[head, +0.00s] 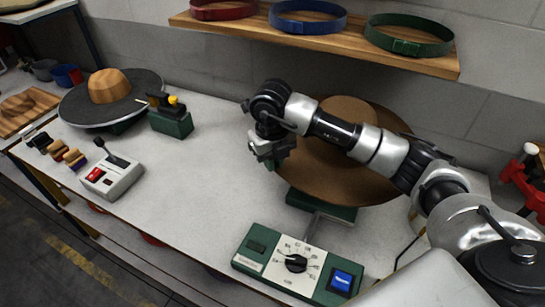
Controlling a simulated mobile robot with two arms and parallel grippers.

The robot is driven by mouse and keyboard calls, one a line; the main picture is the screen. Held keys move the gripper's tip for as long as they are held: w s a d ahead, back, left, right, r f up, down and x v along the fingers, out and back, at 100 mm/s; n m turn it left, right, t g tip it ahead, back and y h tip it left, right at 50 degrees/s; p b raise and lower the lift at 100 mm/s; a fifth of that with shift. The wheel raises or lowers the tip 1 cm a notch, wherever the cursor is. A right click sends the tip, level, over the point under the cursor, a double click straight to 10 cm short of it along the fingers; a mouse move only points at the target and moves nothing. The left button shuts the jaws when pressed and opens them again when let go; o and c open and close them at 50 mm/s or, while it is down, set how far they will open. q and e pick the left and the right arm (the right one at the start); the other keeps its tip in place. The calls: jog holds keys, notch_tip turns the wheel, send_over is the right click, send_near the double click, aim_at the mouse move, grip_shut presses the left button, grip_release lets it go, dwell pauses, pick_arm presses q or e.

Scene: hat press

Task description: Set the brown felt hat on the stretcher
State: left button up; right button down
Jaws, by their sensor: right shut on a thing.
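The brown felt hat (345,184) is at the centre right, with its crown (349,108) up and its wide brim partly covered by my right arm. My right gripper (268,157) is at the left edge of the brim, shut on it. Below the hat's front edge a green base (321,205) shows; the brim hides what stands above it, so I cannot tell whether the hat rests on it. My left gripper is out of view.
A grey disc with a wooden block (109,86) stands at the left, beside a green clamp-like device (171,121). A lever box (113,176) and a green dial panel (293,263) are at the front. A shelf (330,45) with hat bands hangs behind. The middle of the table is clear.

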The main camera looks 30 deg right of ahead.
jog(key=shift+w+f+b, duration=0.15)
jog(key=shift+f+b, duration=0.25)
jog(key=shift+f, duration=0.5)
notch_tip(320, 180, down, 2)
jog(key=shift+b, duration=0.6)
pick_arm(q)
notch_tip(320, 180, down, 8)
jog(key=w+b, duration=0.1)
jog(key=b, duration=0.5)
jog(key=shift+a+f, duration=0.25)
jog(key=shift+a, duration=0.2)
pick_arm(e)
notch_tip(320, 180, down, 8)
jog(key=shift+f, duration=0.25)
pick_arm(q)
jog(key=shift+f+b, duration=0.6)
jog(key=shift+b, duration=0.1)
pick_arm(e)
jog(key=shift+f, duration=0.7)
jog(key=c, duration=1.1)
grip_release()
